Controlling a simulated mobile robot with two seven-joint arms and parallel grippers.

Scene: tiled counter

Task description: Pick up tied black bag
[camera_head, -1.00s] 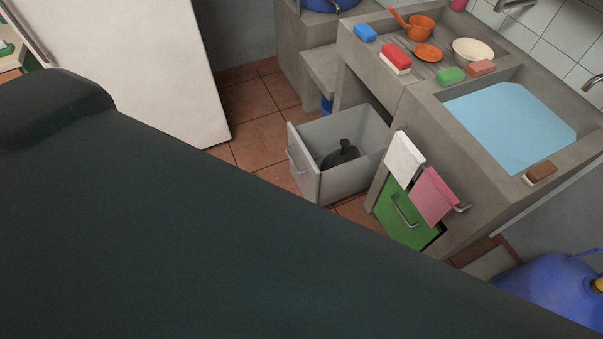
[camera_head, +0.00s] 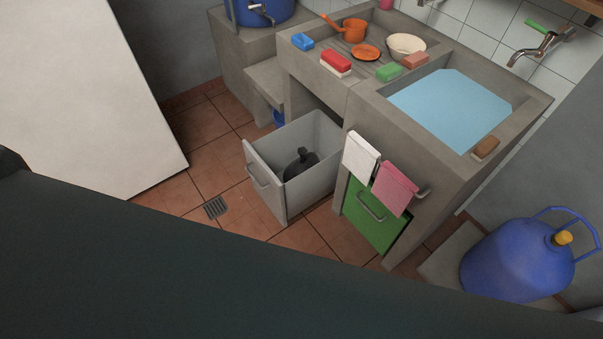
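The tied black bag (camera_head: 299,164) sits inside an open grey drawer bin (camera_head: 320,176) that is pulled out beside the concrete sink counter. Its knotted top points up, below the level of the bin's rim. The bin's front panel with a handle faces left. Neither of my grippers shows in the head view. A large dark shape fills the lower left and bottom of the picture.
A white fridge-like panel (camera_head: 80,90) stands at left. The concrete counter (camera_head: 345,95) holds sponges, dishes and a water-filled basin (camera_head: 450,108). A green drawer (camera_head: 371,216) and towels are right of the bin. A blue gas cylinder (camera_head: 515,255) stands at right. Tiled floor (camera_head: 215,150) left of the bin is clear.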

